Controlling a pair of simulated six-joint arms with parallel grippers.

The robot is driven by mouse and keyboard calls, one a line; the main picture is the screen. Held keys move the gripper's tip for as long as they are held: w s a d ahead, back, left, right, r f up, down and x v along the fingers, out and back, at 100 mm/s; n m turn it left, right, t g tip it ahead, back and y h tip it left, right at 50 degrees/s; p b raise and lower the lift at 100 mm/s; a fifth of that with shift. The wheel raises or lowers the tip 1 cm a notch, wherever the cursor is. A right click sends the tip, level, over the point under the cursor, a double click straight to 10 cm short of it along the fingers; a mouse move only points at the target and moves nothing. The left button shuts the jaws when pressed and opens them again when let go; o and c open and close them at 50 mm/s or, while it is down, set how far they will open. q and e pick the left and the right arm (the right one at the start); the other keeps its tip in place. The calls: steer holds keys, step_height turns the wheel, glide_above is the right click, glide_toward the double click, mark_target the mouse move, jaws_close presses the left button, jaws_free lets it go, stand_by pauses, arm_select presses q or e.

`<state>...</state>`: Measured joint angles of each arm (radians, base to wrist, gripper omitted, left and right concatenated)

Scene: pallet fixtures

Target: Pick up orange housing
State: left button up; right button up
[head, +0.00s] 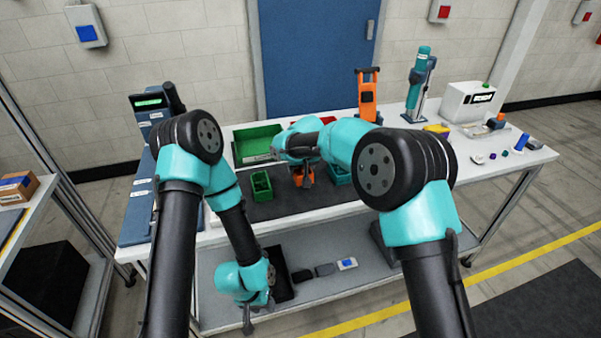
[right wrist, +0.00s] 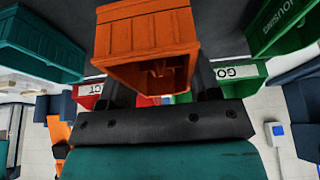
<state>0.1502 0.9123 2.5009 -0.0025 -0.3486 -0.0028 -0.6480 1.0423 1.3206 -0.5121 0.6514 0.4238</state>
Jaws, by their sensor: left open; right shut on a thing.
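The orange housing (head: 303,180) is at the dark mat in the middle of the workbench, partly hidden by my right arm. In the right wrist view the orange housing (right wrist: 143,38) sits between the dark fingers, its open hollow side facing the camera. My right gripper (head: 302,166) is shut on it; the fingertips are partly hidden behind it. I cannot tell whether the housing touches the mat. My left gripper (head: 249,322) is open and empty, low in front of the bench, near the lower shelf and away from the housing.
A large green bin (head: 236,150), a small green bin (head: 262,189) and a teal bin (head: 335,174) stand around the mat (head: 285,210). A red bin (head: 322,121) is behind. An orange tool (head: 368,98) stands at the back. The lower shelf (head: 325,288) holds dark items.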

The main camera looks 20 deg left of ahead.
steer(key=s+d+r, duration=0.1)
steer(key=s+d, duration=0.1)
steer(key=s, duration=0.5)
steer(key=s+d, duration=0.2)
steer(key=s, duration=0.6)
steer(key=shift+s+d+r, duration=0.2)
steer(key=shift+s+r, duration=0.05)
steer(key=shift+r, duration=0.1)
steer(key=shift+w+a, duration=0.1)
